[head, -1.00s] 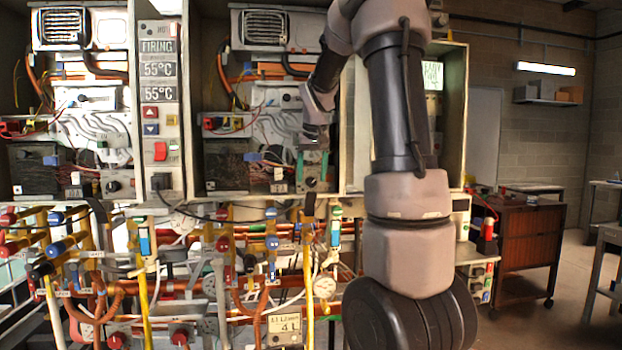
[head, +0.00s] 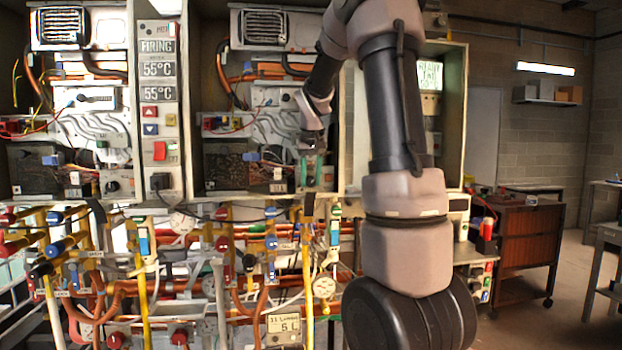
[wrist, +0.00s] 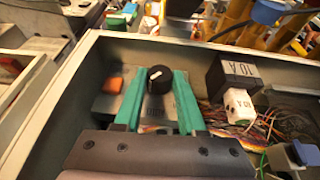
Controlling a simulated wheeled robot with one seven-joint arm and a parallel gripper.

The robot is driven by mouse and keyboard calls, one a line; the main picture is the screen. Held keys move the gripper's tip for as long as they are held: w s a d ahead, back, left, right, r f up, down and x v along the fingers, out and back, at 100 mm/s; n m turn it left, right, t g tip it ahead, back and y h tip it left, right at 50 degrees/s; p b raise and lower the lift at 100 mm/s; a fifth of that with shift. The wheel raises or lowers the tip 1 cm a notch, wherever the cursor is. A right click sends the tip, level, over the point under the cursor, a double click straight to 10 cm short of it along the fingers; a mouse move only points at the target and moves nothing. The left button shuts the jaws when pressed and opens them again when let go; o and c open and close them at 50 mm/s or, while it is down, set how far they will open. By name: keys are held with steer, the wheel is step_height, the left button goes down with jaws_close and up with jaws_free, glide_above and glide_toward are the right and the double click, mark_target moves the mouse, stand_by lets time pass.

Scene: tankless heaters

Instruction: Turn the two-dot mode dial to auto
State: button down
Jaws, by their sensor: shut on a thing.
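The mode dial (wrist: 161,79) is a black round knob with a white pointer line, on a grey plate inside the open heater cabinet. In the wrist view my gripper (wrist: 160,80) has its green fingers on both sides of the knob, shut on it. In the head view my gripper (head: 311,180) is at the lower right of the middle cabinet, and its fingers hide the dial there. A similar black dial (head: 113,187) shows on the left heater.
The cabinet wall (wrist: 60,85) runs close beside my fingers. A black box marked 10 A (wrist: 233,75) and loose wires (wrist: 255,135) lie to the right. An orange part (wrist: 113,85) sits left of the dial. Pipes and valves (head: 270,260) fill the space below.

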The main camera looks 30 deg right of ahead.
steer(key=h, duration=0.2)
steer(key=a+n+g+h, duration=0.1)
steer(key=shift+w+f+h, duration=0.1)
steer(key=shift+w+h, duration=0.05)
steer(key=shift+h, duration=0.25)
steer(key=shift+a+f+n+g+h, duration=0.1)
steer(key=shift+n+g+h, duration=0.1)
steer(key=shift+h, duration=0.7)
steer(key=shift+f+n+g+h, duration=0.1)
steer(key=shift+n+g+h, duration=0.1)
steer(key=shift+h, duration=0.7)
steer(key=shift+c, duration=2.4)
jaws_free()
steer(key=shift+r, duration=0.1)
steer(key=v, duration=1)
steer(key=shift+a, duration=0.45)
